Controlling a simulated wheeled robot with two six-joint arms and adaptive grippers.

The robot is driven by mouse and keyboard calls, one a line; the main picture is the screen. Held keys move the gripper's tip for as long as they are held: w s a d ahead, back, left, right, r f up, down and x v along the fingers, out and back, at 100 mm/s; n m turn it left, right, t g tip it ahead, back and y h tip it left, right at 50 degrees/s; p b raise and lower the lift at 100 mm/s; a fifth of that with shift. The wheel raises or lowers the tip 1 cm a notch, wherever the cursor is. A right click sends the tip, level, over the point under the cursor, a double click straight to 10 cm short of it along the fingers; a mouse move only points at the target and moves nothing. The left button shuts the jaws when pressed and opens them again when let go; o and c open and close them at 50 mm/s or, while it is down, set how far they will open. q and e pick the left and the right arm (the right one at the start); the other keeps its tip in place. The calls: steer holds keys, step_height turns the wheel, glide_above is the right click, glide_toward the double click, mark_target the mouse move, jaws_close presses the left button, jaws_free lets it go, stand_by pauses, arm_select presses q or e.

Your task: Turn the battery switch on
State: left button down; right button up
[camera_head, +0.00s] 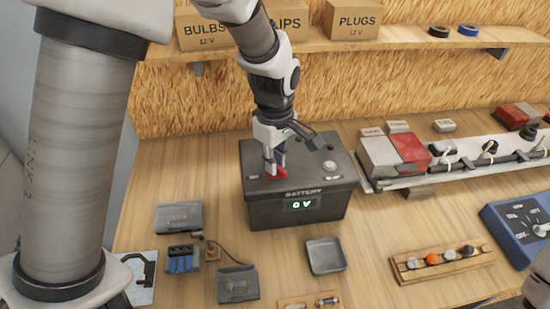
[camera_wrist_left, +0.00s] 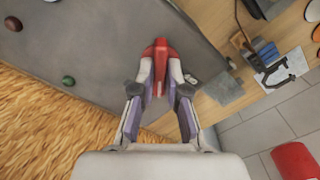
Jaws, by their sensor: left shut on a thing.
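The battery (camera_head: 310,212) is a dark grey box on the wooden bench, with a lit display reading "0 V" on its front. The red battery switch (camera_head: 282,174) is on the battery's top, toward the left. My left gripper (camera_head: 276,165) comes down from above and is shut on the red switch. In the left wrist view the red switch (camera_wrist_left: 160,60) stands between the two fingertips, and the gripper (camera_wrist_left: 160,78) touches it from both sides. The fingers partly hide the switch in the head view. My right gripper is not in view.
A shelf with boxes labelled BULBS (camera_head: 203,30) and PLUGS (camera_head: 352,20) runs along the back. A rail with red and white lamps (camera_head: 395,152) lies at right. A small tray (camera_head: 325,256), fuse holder (camera_head: 440,262) and blue meter (camera_head: 515,225) stand in front.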

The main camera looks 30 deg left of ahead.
arm_select(q)
steer(key=shift+w, duration=0.1)
steer(key=shift+r+m+p, duration=0.2)
steer(key=shift+m+p, duration=0.5)
steer(key=shift+m, duration=0.4)
steer(key=shift+m+p, duration=0.45)
steer(key=shift+m, duration=0.65)
steer(key=shift+f+m, duration=0.15)
steer(key=shift+m, duration=0.25)
steer(key=shift+m+p, duration=0.7)
steer(key=shift+m, duration=0.8)
steer(key=c, duration=1.1)
jaws_free()
